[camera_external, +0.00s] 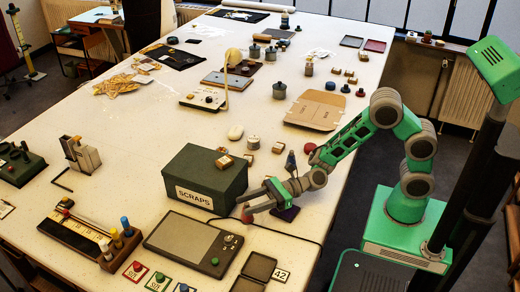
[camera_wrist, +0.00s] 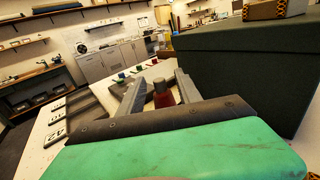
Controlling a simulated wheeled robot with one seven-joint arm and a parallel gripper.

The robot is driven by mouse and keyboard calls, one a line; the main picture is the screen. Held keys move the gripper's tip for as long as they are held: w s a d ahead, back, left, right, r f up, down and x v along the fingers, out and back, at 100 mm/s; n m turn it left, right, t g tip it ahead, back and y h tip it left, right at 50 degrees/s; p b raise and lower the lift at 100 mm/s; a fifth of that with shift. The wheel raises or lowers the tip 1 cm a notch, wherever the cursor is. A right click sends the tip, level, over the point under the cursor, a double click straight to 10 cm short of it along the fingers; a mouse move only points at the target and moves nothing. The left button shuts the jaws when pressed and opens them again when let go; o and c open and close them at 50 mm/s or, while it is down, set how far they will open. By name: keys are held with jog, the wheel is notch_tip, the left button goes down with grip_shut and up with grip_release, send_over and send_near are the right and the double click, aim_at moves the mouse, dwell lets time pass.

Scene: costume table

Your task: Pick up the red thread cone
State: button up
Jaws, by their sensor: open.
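The red thread cone (camera_wrist: 162,98) shows in the wrist view between the two fingers of my gripper (camera_wrist: 160,80), with a grey upper part. In the external view a small red shape that looks like the same cone (camera_external: 247,216) is at the fingertips, low beside the front right corner of the scraps box. My gripper (camera_external: 246,205) reaches in low from the right and is open. The palm hides the cone's base in the wrist view. I cannot tell whether a finger touches it.
The dark green SCRAPS box (camera_external: 205,182) stands close to my gripper and fills the right of the wrist view. A flat grey device (camera_external: 190,243) lies in front, with a cable curving past. A dark blue cone (camera_external: 291,160) stands behind my forearm.

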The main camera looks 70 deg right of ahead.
jog(key=shift+w+a, duration=0.3)
jog(key=shift+c, duration=0.5)
grip_shut()
